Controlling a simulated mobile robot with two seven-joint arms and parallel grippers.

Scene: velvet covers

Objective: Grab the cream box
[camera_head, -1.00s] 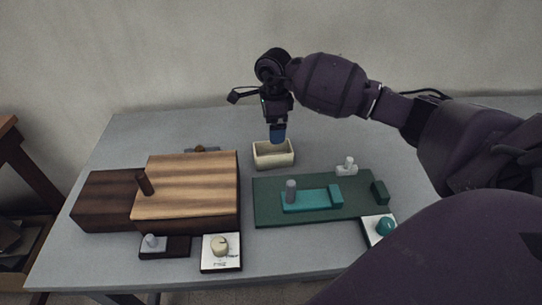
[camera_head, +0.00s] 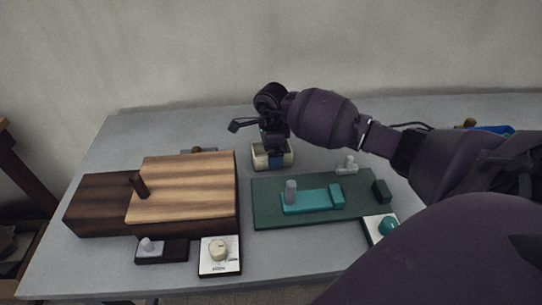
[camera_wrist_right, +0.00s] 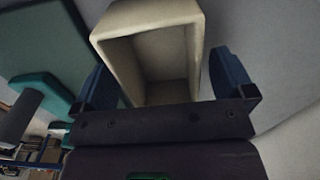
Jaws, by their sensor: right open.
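The cream box (camera_head: 259,160) is a small open-topped box on the grey table, behind the green board. My right gripper (camera_head: 275,159) has come down at it from above, and its blue finger overlaps the box in the head view. In the right wrist view the cream box (camera_wrist_right: 122,62) looks empty. There my right gripper (camera_wrist_right: 165,85) is open, with one blue finger on each side of the box and a gap showing at the right finger. My left gripper does not show.
A wooden box with a striped lid (camera_head: 190,185) stands left on the table (camera_head: 110,150). A green board (camera_head: 265,210) with a teal slider (camera_head: 318,201) lies in front. A white knob panel (camera_head: 220,265) and a small grey fitting (camera_head: 347,166) are nearby. A blue object (camera_head: 492,129) lies at the far right.

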